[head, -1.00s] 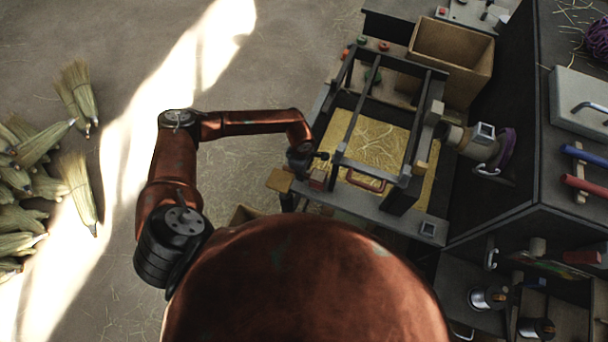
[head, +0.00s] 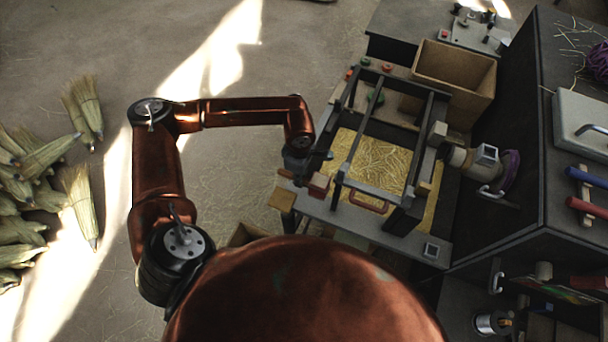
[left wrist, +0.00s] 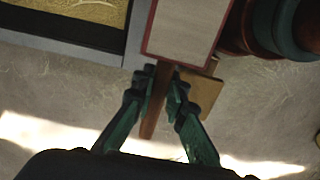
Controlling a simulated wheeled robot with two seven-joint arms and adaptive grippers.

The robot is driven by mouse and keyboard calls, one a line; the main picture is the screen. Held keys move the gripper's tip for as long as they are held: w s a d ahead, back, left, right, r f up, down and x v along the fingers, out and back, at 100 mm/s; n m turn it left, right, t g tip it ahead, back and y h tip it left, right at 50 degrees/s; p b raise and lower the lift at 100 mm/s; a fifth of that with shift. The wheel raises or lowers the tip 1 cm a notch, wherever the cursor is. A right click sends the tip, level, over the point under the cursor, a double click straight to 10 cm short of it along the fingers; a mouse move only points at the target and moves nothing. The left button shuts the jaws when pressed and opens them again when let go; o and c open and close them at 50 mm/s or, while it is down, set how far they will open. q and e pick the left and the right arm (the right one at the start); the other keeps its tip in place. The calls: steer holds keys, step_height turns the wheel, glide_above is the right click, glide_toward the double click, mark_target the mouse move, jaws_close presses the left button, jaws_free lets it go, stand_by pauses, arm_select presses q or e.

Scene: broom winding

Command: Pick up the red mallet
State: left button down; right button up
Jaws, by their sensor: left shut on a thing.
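The red mallet's block-shaped head (head: 319,184) shows in the head view at the left edge of the machine bench. In the left wrist view its head (left wrist: 187,28) has a pale face with red edges, and its brown handle (left wrist: 156,108) runs down between my fingers. My left gripper (left wrist: 163,80) is shut on the handle, just below the head. In the head view my left gripper (head: 298,165) is partly hidden by its own wrist. I cannot tell whether the mallet touches the bench. My right gripper is not in view.
A dark frame (head: 350,150) with a red handle (head: 368,203) stands over a straw-filled bed (head: 385,160) to the right of the mallet. A tan wooden block (head: 282,198) sits at the bench's left corner. Brooms (head: 80,200) lie on the floor at left, with clear floor between.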

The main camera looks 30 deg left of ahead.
arm_select(q)
steer(key=s+b, duration=0.1)
steer(key=s, duration=1.4)
steer(key=shift+d, duration=0.4)
steer(key=c, duration=2.5)
jaws_free()
steer(key=shift+w, duration=0.1)
jaws_close()
